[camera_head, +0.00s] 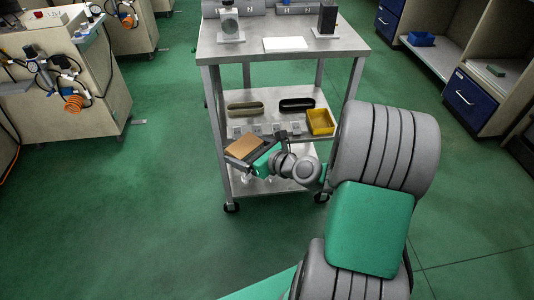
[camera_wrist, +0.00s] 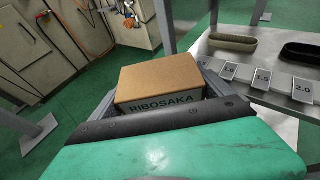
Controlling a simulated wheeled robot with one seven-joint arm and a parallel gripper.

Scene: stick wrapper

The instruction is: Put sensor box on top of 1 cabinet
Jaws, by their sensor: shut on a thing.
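My gripper (camera_head: 250,160) is shut on a small box with a brown top (camera_head: 244,146), in front of the left side of a metal cart. In the wrist view the same box (camera_wrist: 158,80) sits between the two dark fingers, its lettered side reading RIBOSAKA facing the camera. The box is tilted in the head view and clear of the floor. A beige cabinet (camera_head: 85,85) with gauges and orange hose stands at the left, away from my gripper. I cannot read a cabinet number 1 on it.
The metal cart (camera_head: 215,52) holds several things on top. Its middle shelf has a green tray (camera_head: 245,109), a black tray (camera_head: 297,104), a yellow bin (camera_head: 320,121) and several number tags. Shelving with blue drawers (camera_head: 467,97) stands at the right. Green floor lies open between cart and left cabinet.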

